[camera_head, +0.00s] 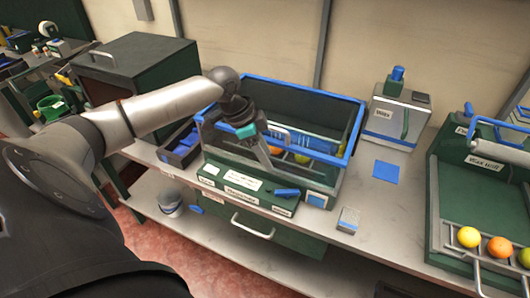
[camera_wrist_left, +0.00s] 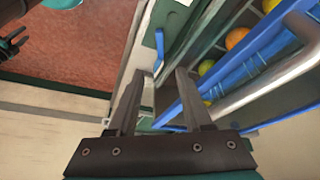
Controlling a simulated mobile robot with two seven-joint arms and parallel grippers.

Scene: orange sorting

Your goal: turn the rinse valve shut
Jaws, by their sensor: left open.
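A green panel (camera_head: 225,183) with white labels runs along the front of the blue-rimmed wash basin (camera_head: 357,125). A short blue lever (camera_head: 287,192) sits at the panel's right part and looks like the rinse valve handle; its label is too small to read. In the left wrist view a blue lever (camera_wrist_left: 159,46) stands just beyond the fingertips, apart from them. My left gripper (camera_head: 272,164) is over the basin's front side, pointing down and right. In the left wrist view its fingers (camera_wrist_left: 157,86) are spread and empty. My right gripper is out of view.
Oranges (camera_head: 303,158) lie inside the basin beside a metal bar (camera_wrist_left: 265,88). A dispenser (camera_head: 397,115) and a blue pad (camera_head: 386,172) stand to the right. A green tray station (camera_head: 440,190) holds fruit at far right. A drawer handle (camera_head: 252,226) sticks out below the panel.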

